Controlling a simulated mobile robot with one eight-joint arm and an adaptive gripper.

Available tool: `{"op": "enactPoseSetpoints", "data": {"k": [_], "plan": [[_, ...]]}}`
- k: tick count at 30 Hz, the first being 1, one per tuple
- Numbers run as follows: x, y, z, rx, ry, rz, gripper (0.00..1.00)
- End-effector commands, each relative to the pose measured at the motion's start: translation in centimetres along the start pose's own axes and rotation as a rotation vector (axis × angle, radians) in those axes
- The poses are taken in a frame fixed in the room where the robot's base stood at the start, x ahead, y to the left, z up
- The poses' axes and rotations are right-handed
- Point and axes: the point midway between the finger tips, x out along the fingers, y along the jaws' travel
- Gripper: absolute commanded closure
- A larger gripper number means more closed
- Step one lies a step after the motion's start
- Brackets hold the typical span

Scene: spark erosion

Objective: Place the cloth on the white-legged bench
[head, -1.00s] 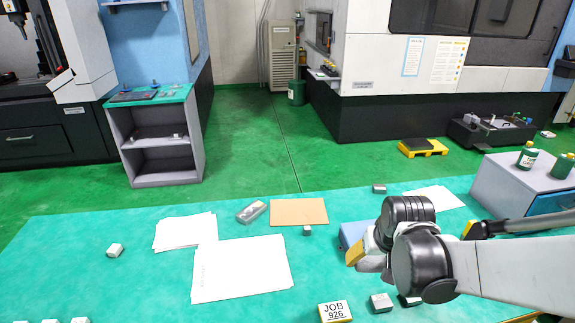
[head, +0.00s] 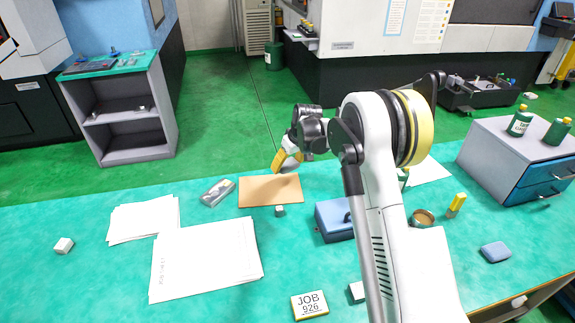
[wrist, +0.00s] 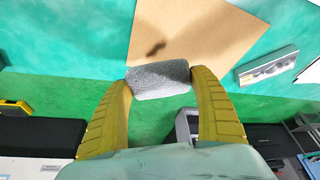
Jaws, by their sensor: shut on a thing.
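My gripper (head: 283,162) is above the far edge of the green-topped bench (head: 110,270), near a brown board (head: 262,191). In the wrist view its two yellow fingers (wrist: 160,80) are shut on a grey, speckled, soft-looking piece, which I take for the cloth (wrist: 158,86). The cloth is held clear of the surface, with the board beyond it. In the head view the cloth is mostly hidden by the fingers. The legs of the green bench are not in view, so I cannot tell their colour.
White paper sheets (head: 205,260) lie at the left. A grey case (head: 218,192), a small block (head: 280,210), a blue box (head: 334,220) and a JOB 926 block (head: 309,305) stand around the board. A drawer unit (head: 510,160) stands at right. Green floor lies beyond.

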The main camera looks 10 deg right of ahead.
Motion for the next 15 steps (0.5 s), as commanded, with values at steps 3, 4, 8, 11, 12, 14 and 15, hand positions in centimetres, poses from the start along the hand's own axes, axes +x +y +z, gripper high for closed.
{"op": "enactPoseSetpoints", "data": {"k": [3, 4, 8, 11, 12, 14, 15], "plan": [[0.8, 0.0, 0.3, 0.001, 0.0, 0.0, 0.56], [1.0, 0.0, 0.5, 0.001, 0.0, 0.0, 0.56], [2.3, 0.0, 1.0, 0.001, 0.0, 0.0, 0.56], [3.5, 0.0, 1.5, 0.002, 0.0, 0.001, 0.56], [3.9, 0.0, 1.7, 0.002, 0.0, 0.001, 0.56], [4.6, 0.0, 1.9, 0.002, 0.0, 0.001, 0.56], [4.9, 0.0, 2.1, 0.002, 0.0, 0.001, 0.56]]}}
